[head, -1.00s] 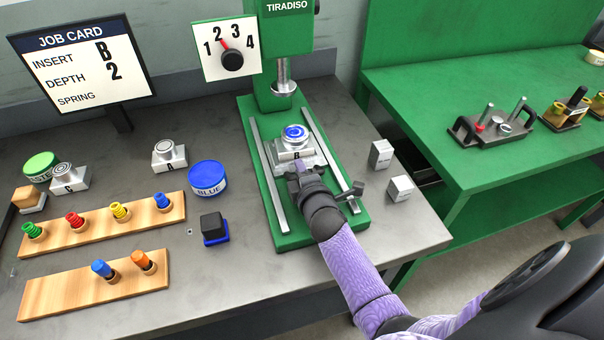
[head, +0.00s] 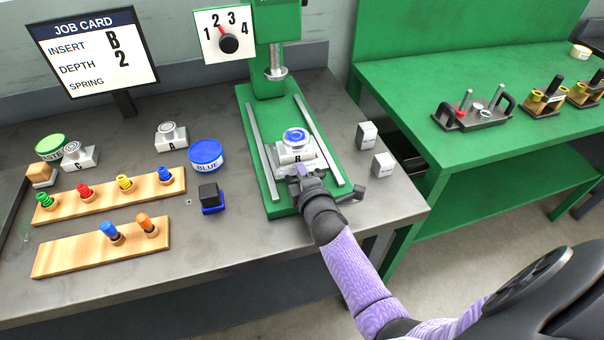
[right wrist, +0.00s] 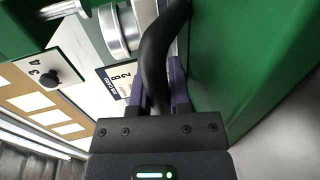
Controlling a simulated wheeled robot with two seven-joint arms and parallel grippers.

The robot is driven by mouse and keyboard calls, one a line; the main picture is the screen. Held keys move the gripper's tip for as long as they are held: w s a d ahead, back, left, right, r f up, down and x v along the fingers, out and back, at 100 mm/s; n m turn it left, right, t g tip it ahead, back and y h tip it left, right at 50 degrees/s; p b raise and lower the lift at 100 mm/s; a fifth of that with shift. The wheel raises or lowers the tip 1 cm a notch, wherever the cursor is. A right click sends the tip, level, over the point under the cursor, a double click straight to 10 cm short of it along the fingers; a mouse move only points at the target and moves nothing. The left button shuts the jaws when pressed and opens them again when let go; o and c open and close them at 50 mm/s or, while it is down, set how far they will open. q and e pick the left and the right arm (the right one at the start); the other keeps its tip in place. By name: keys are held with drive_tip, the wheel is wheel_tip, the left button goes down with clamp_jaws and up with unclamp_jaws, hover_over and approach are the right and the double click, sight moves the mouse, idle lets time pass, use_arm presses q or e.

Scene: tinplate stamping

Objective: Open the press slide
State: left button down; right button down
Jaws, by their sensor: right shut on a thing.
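The press slide (head: 283,160) is a silver block on the green press base (head: 256,170), between two metal rails. It carries the insert marked B, with a round blue-and-white piece (head: 296,136) on top. It stands forward of the press ram (head: 276,74), around the middle of the rails. My right gripper (head: 304,173) is at the slide's front edge. In the right wrist view its purple fingers (right wrist: 163,92) are shut around a black curved handle (right wrist: 158,50). The fingers hide part of the handle. My left gripper is out of view.
A depth dial (head: 229,43) hangs beside the ram. Two small grey-white blocks (head: 367,135) stand right of the base. Left are a blue tin (head: 206,155), a black stamp (head: 209,193) and spring racks (head: 110,198). The bench front right of the base is clear.

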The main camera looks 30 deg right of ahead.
drive_tip(key=c, duration=0.8)
unclamp_jaws()
drive_tip(key=shift+c, duration=0.2)
drive_tip(key=p+v, duration=0.2)
drive_tip(key=v, duration=0.7)
drive_tip(key=shift+p, duration=0.35)
drive_tip(key=shift+s+r, duration=0.15)
drive_tip(key=shift+s, duration=0.25)
